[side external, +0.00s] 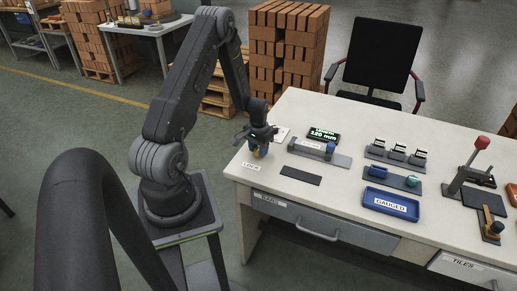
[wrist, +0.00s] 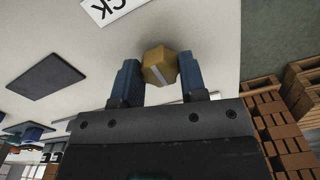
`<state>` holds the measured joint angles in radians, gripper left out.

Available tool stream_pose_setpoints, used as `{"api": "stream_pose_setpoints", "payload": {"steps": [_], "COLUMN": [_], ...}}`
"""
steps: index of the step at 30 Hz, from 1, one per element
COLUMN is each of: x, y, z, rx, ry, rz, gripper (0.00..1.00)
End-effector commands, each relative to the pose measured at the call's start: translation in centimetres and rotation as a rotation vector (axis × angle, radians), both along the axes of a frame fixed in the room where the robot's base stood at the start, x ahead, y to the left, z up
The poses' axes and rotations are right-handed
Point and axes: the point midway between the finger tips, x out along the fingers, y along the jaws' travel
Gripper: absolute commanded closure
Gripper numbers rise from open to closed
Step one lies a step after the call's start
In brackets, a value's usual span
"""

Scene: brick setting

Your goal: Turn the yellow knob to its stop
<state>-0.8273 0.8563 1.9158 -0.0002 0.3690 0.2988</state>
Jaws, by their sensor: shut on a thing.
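The yellow knob (wrist: 159,60) is faceted, with a pale line across its face. It sits between the two blue fingers of my gripper (wrist: 158,70) in the wrist view. My gripper is shut on it. In the side view my gripper (side external: 258,148) points down at the table's left end, and the knob is mostly hidden by the fingers. A white label reading LOCK (side external: 251,166) lies just in front of the knob; part of it also shows at the top of the wrist view (wrist: 112,10). The knob's stop cannot be made out.
On the white table (side external: 300,215) are a dark flat plate (side external: 300,176), a grey gauge fixture (side external: 318,152), a display reading 120 mm (side external: 324,134), a blue GAUGED tray (side external: 391,203) and a red-knobbed lever (side external: 475,160). Brick stacks (side external: 288,45) and a chair (side external: 378,60) stand behind.

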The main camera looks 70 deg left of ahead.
Motion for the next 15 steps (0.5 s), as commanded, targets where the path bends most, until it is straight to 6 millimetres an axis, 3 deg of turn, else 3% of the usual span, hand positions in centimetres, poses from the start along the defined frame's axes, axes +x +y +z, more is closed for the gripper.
{"api": "stream_pose_setpoints", "payload": {"steps": [15], "x": [-0.03], "y": [-0.01], "z": [0.03], "rx": [0.0], "ry": [0.001], "rz": [-0.129], "gripper": [0.85]}}
